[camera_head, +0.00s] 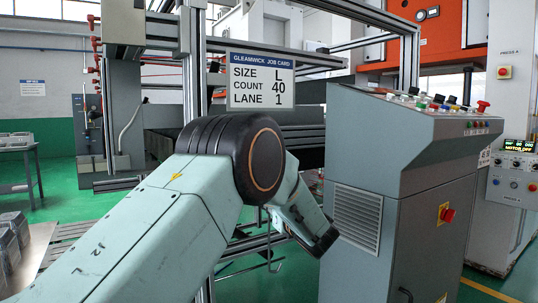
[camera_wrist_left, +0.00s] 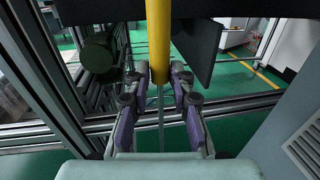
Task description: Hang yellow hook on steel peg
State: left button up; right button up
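In the left wrist view, the yellow hook's straight upright shaft (camera_wrist_left: 158,42) comes down from the top edge and ends near the fingertips. A thin grey rod runs down below it between the fingers. My left gripper (camera_wrist_left: 157,76) has its purple-padded fingers spread, one on each side of the yellow shaft's lower end, with a gap visible on both sides. In the head view my left arm hides the gripper and the yellow shaft; a thin grey wire with a bent end (camera_head: 270,262) shows below the arm. I cannot make out the steel peg. My right gripper is not in view.
A grey control console (camera_head: 400,190) stands close to the right of my left arm. A job card (camera_head: 260,81) reads size L, count 40, lane 1. Metal frame bars (camera_wrist_left: 45,60) surround the gripper's area; a dark panel (camera_wrist_left: 195,45) is behind the shaft.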

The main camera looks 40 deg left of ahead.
pick_arm(q)
jog(key=o, duration=0.4)
jog(key=v, duration=1.2)
jog(key=shift+s, duration=0.1)
